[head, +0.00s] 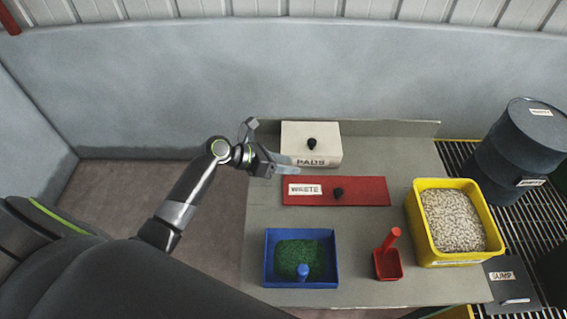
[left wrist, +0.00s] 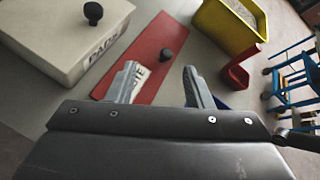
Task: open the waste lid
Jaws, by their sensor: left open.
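My left gripper (head: 292,165) is open and empty, above the table near the lid's left end and the front of the PADS box. In the left wrist view my left gripper (left wrist: 160,85) shows two spread fingers, one partly covering the label. My right gripper is not in view.
A cream PADS box (head: 311,142) with a black knob stands behind the lid. A blue tray (head: 300,284) of green granules, a red scoop (head: 388,264) and a yellow bin (head: 427,240) of pellets stand in front and right. A dark drum (head: 520,140) stands far right.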

